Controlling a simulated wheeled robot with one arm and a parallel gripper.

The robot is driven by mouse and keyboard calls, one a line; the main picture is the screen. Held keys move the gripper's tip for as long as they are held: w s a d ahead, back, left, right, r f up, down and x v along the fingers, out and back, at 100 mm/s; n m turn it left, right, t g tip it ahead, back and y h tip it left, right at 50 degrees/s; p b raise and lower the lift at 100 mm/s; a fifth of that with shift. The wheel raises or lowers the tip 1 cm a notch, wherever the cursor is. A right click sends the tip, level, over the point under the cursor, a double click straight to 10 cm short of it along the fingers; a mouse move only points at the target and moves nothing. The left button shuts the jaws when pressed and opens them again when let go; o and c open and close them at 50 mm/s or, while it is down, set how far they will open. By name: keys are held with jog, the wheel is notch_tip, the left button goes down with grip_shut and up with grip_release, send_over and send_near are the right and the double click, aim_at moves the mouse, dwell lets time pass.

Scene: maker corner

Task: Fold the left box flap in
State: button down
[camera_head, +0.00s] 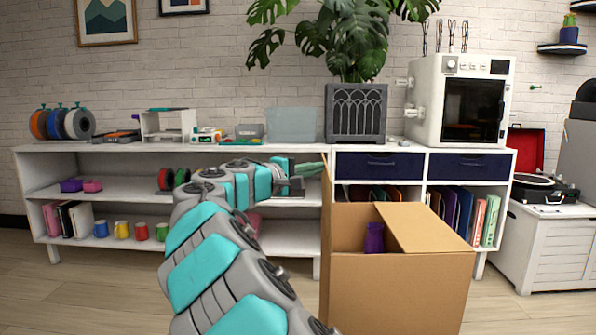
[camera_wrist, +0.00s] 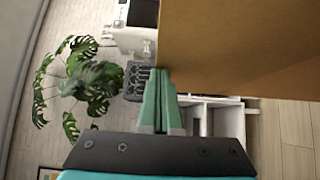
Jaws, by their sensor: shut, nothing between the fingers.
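The cardboard box (camera_head: 400,290) stands open on the floor at the right of the head view. Its left flap (camera_head: 326,195) stands upright, seen nearly edge-on. Its right flap (camera_head: 425,228) lies over the right part of the opening. My gripper (camera_head: 318,166) is at the outer left side of the left flap, near its top edge. Its green fingers are shut and empty. In the wrist view the fingertips (camera_wrist: 159,80) are close beside brown cardboard (camera_wrist: 240,40); I cannot tell whether they touch it.
A purple item (camera_head: 374,238) is inside the box. A white shelf unit (camera_head: 120,160) with books, mugs and spools stands behind, carrying a white machine (camera_head: 460,95) and a plant (camera_head: 345,35). A record player (camera_head: 545,188) is at right. Floor at left is clear.

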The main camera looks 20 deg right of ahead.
jog(key=s+d+f+m+y, duration=0.2)
jog(key=d+f+m+y, duration=0.2)
jog(key=d, duration=0.4)
jog(key=s+d+f+m+y+p, duration=0.1)
jog(key=s+d+f+m+y, duration=0.2)
jog(key=d+f+y, duration=0.3)
jog(key=shift+s+d+m+y, duration=0.15)
jog(key=shift+d+m+y, duration=0.55)
jog(key=shift+d+y, duration=0.65)
jog(key=shift+d+f+h, duration=0.15)
jog(key=shift+d+h, duration=0.1)
